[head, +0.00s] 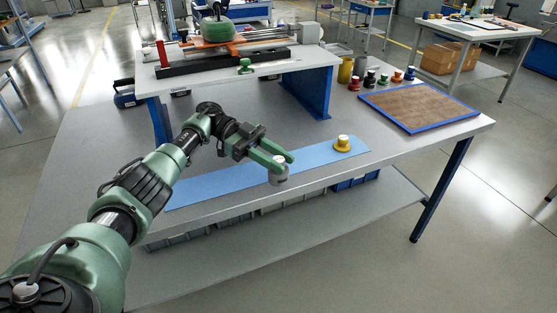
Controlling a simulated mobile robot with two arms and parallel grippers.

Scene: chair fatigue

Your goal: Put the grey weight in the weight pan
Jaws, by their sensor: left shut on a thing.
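My left gripper (284,161), with green fingers, is shut on the grey weight (279,177). I cannot tell for sure which thing is the weight pan. A small green piece (245,66) sits at the front of the raised rig, and its shape is too small to make out. My right gripper is not in view.
A yellow weight (342,145) with a pale top stands on the mat's right end. Several small coloured weights stand at the back near a brown, blue-edged board (418,106). The raised white platform (300,66) carries a rig with a green dome (215,29).

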